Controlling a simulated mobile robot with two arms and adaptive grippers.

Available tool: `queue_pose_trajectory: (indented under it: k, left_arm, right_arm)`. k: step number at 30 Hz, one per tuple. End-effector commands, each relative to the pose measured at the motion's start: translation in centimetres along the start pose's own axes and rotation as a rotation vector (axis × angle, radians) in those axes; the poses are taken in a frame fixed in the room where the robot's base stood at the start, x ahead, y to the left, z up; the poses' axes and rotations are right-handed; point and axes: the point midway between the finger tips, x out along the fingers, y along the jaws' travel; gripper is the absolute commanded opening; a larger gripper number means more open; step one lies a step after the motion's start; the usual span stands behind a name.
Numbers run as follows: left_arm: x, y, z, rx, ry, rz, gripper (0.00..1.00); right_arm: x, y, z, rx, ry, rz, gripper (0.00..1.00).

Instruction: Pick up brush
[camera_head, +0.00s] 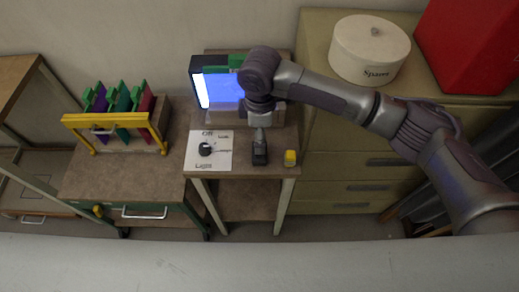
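My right arm reaches in from the right, over the small middle table (283,135). Its gripper (260,152) points down at the table's front part, with dark parts at its lower end. At this size I cannot tell whether its fingers are open or shut, or whether they hold anything. I cannot make out a brush for certain; the gripper and wrist may hide it. A small yellow object (290,158) sits on the table just right of the gripper, apart from it. My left gripper is not in view.
A white card with a black knob (205,149) lies left of the gripper. A lit screen (219,91) stands behind. A cart with a yellow rack (112,121) of coloured panels stands left. A drawer cabinet (345,163) on the right carries a round white box (369,50) and a red box (467,45).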

Motion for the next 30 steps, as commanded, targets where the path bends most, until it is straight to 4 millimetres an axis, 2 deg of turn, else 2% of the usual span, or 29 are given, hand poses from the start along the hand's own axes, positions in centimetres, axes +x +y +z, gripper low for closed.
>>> queue_pose_trajectory:
  k: [5,10,15,23,30]
  left_arm:
    - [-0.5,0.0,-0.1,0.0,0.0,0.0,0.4]
    - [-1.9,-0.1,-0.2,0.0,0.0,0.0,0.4]
    - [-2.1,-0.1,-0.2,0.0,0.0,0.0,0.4]
    - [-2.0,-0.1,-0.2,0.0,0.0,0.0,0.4]
    - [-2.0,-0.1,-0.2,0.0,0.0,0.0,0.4]
  right_arm:
    - [1.1,-0.1,0.0,0.0,0.0,-0.001,0.81]
    - [3.4,-0.2,-0.1,0.001,-0.002,-0.002,0.81]
    - [5.5,-0.2,-0.1,0.0,0.0,-0.001,0.81]
    - [5.9,-0.1,-0.1,-0.001,0.001,0.001,0.81]
    - [5.8,-0.1,-0.1,-0.001,0.001,0.001,0.41]
